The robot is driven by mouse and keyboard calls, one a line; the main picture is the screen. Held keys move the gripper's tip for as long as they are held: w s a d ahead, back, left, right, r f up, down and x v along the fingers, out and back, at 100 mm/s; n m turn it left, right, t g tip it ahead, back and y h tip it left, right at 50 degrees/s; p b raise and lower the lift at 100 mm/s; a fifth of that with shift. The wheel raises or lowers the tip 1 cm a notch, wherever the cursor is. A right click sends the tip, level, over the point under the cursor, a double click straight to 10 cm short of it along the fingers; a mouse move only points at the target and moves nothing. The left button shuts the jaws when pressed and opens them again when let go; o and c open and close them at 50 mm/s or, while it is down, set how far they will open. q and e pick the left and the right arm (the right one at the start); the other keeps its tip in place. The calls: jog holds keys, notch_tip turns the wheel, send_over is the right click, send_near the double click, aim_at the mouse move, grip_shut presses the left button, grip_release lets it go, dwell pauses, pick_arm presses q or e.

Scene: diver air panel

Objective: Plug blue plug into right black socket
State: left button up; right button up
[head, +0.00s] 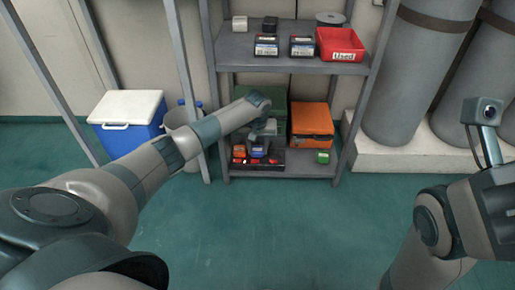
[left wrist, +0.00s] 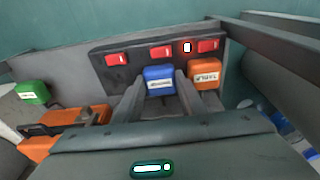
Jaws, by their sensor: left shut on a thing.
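My left gripper (head: 258,138) is shut on the blue plug (left wrist: 160,80), one finger on each side of it. The blue plug also shows in the head view (head: 258,150), under the gripper. It is at the edge of the black power strip (left wrist: 135,57), which has red switches. I cannot tell whether the plug is seated; the sockets are mostly hidden. An orange plug (left wrist: 204,74) with a label is beside the blue one at the strip, on its left in the head view. My right arm shows at the right, but its fingers are out of view.
The strip lies on the lower shelf (head: 300,171). A green plug (head: 322,157) and an orange case (head: 312,122) are to the right. A grey shelf post (head: 205,110) stands close to my left arm. The upper shelf holds dark boxes and a red bin (head: 340,44).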

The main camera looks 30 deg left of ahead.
aim_at(258, 149)
pick_arm(q)
jog(key=shift+r, duration=0.25)
jog(key=shift+r+p, duration=0.55)
jog(key=shift+r+p, duration=0.7)
jog(key=shift+r, duration=0.25)
jog(key=shift+s+d, duration=0.1)
jog(key=shift+s, duration=0.05)
